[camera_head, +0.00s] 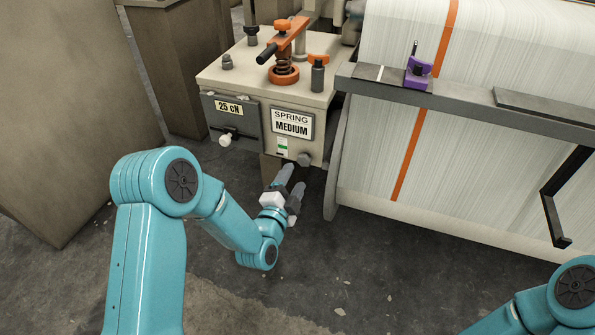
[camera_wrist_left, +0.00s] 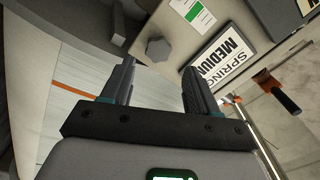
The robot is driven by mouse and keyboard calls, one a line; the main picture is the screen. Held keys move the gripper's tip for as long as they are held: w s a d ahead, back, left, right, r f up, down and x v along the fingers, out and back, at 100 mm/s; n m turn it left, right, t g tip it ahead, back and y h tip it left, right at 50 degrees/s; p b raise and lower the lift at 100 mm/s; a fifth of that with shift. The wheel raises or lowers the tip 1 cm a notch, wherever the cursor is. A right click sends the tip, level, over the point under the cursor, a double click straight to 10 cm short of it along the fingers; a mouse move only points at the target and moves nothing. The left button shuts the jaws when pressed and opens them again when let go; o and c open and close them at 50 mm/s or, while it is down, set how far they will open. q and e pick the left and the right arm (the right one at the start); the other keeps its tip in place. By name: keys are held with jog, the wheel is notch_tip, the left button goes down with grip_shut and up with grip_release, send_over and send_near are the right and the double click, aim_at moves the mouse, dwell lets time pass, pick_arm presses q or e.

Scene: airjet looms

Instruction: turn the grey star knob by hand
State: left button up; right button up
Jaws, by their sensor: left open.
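The grey star knob (camera_head: 304,159) sits low on the front right of the beige box, below the SPRING MEDIUM label. In the left wrist view the knob (camera_wrist_left: 158,50) shows as a grey, many-sided head on the beige face. My left gripper (camera_head: 292,178) is open, just below and in front of the knob in the head view. In the wrist view its two fingers (camera_wrist_left: 159,66) stand apart, with the knob beyond the tips and between their lines. I see no contact with the knob. My right gripper is out of view.
The beige box (camera_head: 245,80) carries an orange lever (camera_head: 283,40) and a white knob (camera_head: 225,140) under the 25 cN label. The striped warp roll (camera_head: 455,155) and a grey rail (camera_head: 465,105) lie to the right. The dark floor below is open.

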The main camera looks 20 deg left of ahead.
aim_at(302, 162)
pick_arm(q)
jog(key=w, duration=0.1)
jog(key=w+p, duration=0.1)
jog(key=w, duration=0.3)
jog(key=shift+w+d, duration=0.1)
jog(key=shift+d, duration=0.15)
jog(key=shift+w+a+f+b, duration=0.1)
jog(key=shift+w+a+b, duration=0.05)
jog(key=shift+w+b, duration=0.15)
jog(key=c, duration=0.8)
jog(key=shift+o, duration=0.2)
